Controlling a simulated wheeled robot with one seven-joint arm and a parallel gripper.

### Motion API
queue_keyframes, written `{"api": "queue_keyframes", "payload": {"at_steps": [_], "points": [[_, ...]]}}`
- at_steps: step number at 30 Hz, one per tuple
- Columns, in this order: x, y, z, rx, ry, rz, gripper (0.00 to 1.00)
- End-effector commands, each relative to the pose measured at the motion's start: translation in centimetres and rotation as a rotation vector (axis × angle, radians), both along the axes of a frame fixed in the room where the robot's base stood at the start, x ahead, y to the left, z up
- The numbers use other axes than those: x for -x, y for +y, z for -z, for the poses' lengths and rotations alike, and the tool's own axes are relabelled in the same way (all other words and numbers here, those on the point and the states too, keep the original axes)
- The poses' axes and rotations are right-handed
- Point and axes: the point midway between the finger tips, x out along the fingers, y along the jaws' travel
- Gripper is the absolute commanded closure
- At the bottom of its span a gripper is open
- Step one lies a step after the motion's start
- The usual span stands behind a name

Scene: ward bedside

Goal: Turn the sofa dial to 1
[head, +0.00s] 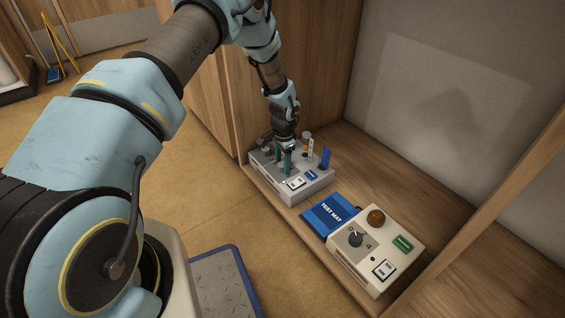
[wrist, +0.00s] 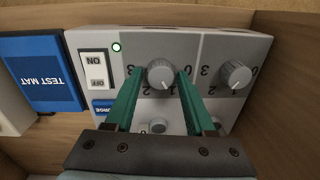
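A grey control box (head: 318,191) stands on the wooden shelf, and its top fills the wrist view (wrist: 250,48). It bears two round grey dials with number scales. One dial (wrist: 161,74) lies between the two green fingers of my gripper (wrist: 158,78); the other dial (wrist: 235,74) is to its right. The fingers stand apart, one on each side of the first dial, with no clear contact.
The box also has an ON/OFF switch (wrist: 96,70), a lit green lamp (wrist: 116,47) and a blue label (wrist: 103,107). A blue test mat (head: 328,214) lies beside it. Nearer stands a cream box (head: 345,262) with a dark knob and brown dome. Upright items stand behind my gripper.

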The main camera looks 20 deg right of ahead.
Motion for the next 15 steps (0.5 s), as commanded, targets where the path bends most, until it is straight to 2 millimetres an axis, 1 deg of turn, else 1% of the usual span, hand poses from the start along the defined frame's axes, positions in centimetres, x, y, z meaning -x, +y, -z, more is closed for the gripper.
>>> {"api": "queue_keyframes", "payload": {"at_steps": [1,3,4,11,15], "points": [[0.0,0.0,0.0,0.0,0.0,0.0,0.39],[0.0,0.0,0.0,0.0,0.0,0.0,0.31],[0.0,0.0,0.0,0.0,0.0,0.0,0.29],[0.0,0.0,-0.1,-0.001,0.0,0.0,0.29],[0.0,0.0,-1.2,0.0,-0.001,0.0,0.29]]}}
